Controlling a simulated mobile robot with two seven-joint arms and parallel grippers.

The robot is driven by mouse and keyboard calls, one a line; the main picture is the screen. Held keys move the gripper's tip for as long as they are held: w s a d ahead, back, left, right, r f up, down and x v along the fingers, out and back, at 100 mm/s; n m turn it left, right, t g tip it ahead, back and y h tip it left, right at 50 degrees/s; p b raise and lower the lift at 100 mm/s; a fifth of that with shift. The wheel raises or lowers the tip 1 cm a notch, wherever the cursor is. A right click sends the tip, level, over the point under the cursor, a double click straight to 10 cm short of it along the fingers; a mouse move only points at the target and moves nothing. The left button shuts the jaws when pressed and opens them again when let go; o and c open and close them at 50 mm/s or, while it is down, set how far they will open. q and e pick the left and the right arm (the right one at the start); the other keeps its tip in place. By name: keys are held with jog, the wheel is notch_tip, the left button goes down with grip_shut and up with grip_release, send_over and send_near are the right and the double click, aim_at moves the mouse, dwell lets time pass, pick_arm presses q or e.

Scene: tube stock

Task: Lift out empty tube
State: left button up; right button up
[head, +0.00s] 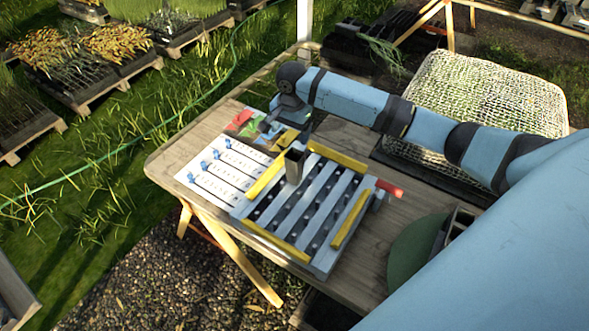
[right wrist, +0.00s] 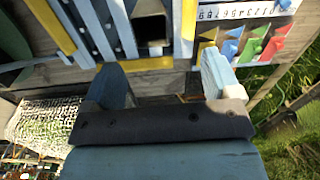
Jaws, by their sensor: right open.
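One dark, square, hollow tube (head: 295,166) stands upright at the back-left part of a grey slatted rack (head: 318,214) with yellow edge bars. Its open mouth also shows at the top of the right wrist view (right wrist: 152,28). My right gripper (head: 284,126) is over the back edge of the table, just behind the tube and apart from it. In the right wrist view my right gripper (right wrist: 163,74) has its two fingers spread wide, with nothing between them. My left gripper is in neither view.
A white numbered board (head: 222,172) with blue markers lies left of the rack. Coloured tags (head: 243,122) lie behind it. The wooden table (head: 165,160) also holds a red item (head: 389,188) right of the rack. A mesh-covered tray (head: 480,95) stands at the back right.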

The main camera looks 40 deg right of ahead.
jog(key=d+r, duration=0.1)
jog(key=m, duration=0.1)
send_over(294, 159)
jog(key=s, duration=0.1)
notch_tip(294, 159, down, 8)
jog(key=f, duration=0.1)
jog(key=a+f+p, duration=0.1)
jog(key=f, duration=0.1)
jog(key=s+f, duration=0.1)
jog(key=shift+a+f, duration=0.15)
jog(key=shift+f, duration=0.45)
jog(key=c, duration=1)
